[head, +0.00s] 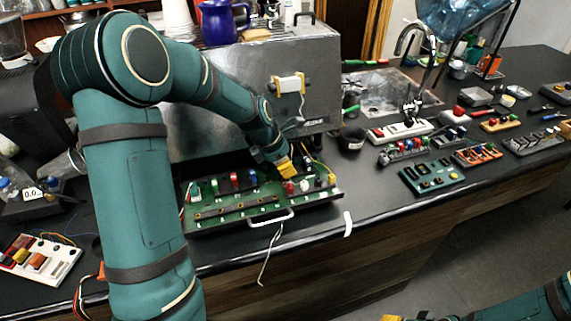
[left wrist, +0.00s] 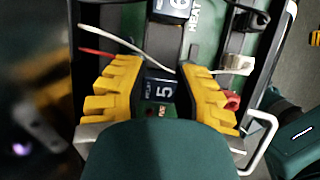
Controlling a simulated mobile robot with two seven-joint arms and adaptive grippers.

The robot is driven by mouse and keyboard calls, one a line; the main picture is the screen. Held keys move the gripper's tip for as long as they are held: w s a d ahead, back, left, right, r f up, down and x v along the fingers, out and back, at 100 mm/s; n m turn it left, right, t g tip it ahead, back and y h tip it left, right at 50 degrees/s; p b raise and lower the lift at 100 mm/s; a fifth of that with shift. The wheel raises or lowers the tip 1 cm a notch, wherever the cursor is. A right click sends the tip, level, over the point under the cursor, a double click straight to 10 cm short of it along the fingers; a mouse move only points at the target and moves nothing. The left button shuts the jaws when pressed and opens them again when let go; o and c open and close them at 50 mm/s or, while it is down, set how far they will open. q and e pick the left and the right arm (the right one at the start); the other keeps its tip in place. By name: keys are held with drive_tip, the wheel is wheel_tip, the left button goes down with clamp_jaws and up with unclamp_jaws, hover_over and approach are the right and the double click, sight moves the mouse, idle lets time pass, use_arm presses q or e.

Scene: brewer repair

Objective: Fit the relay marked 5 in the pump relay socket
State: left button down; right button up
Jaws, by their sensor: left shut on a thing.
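My left gripper (head: 285,170) reaches down over the right part of the green circuit board (head: 232,208) in the open tray. In the left wrist view its yellow fingers (left wrist: 162,88) are shut on a dark relay marked 5 (left wrist: 160,89). The relay's underside is hidden, so I cannot tell whether it sits in the socket. A dark relay marked 6 (left wrist: 172,8) is beyond it, beside printing that reads HEAT (left wrist: 193,22). The pump socket is not clearly visible. My right gripper (head: 391,318) shows only as a sliver at the bottom edge.
The steel brewer (head: 215,110) stands right behind the tray. Red and white wires (left wrist: 115,38) cross near the fingers. A tray handle (head: 271,218) sticks out in front. Several racks of parts, including a teal one (head: 432,176), lie to the right. A parts board (head: 40,260) lies left.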

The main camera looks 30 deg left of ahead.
idle(0.7)
use_arm(q)
drive_tip(key=shift+f, duration=0.1)
drive_tip(key=c, duration=0.7)
unclamp_jaws()
drive_tip(key=shift+c, duration=0.2)
drive_tip(key=shift+r, duration=0.4)
drive_tip(key=s+a, duration=0.2)
drive_tip(key=s, duration=0.1)
drive_tip(key=s+a, duration=0.6)
drive_tip(key=shift+s+r, duration=0.2)
drive_tip(key=shift+s, duration=0.05)
